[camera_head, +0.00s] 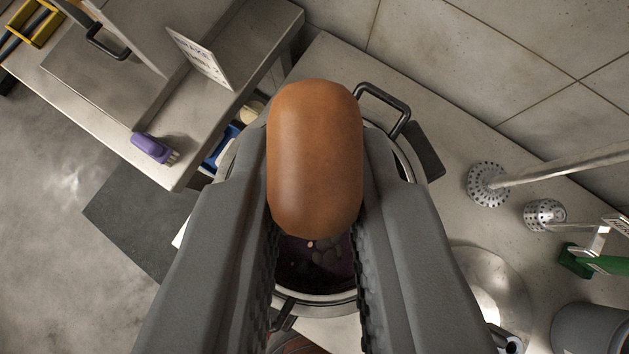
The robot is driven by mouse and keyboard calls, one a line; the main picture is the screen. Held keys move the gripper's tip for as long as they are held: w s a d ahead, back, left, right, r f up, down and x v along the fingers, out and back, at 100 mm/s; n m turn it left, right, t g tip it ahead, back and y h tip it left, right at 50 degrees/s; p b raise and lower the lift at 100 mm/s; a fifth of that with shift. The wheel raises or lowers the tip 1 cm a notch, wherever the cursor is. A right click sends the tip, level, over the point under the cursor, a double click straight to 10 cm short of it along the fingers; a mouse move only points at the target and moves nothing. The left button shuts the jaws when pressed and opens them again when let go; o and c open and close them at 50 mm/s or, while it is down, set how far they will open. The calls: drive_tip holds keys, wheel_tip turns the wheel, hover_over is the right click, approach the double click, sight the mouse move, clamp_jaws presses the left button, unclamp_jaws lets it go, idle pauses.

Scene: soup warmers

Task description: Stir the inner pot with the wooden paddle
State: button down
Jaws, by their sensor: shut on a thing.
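My gripper (315,190) is shut on the wooden paddle (315,155). Only the rounded brown end of the paddle's handle shows, close to the camera between my two fingers. The pot (325,299) is below my gripper, with its metal rim showing at the bottom and sides. A black handle (385,105) stands out at its upper right and another at its lower left. Dark contents with some lumps show between my fingers. The paddle's lower end is hidden, so I cannot tell whether it touches the contents. My fingers hide most of the pot, and I cannot make out inner from outer pot.
A counter (440,135) extends right, with perforated metal tools (487,184), a green-handled item (590,262) and a round metal lid or bowl (490,285). At upper left, a steel worktop (105,125) holds a purple brush (153,148) and a sign (200,58). Floor is open at left.

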drive_tip(key=shift+f, duration=2.6)
drive_tip(key=shift+s+a, duration=0.1)
drive_tip(key=shift+s+a, duration=0.6)
drive_tip(key=shift+s+a, duration=0.7)
drive_tip(key=shift+a, duration=0.05)
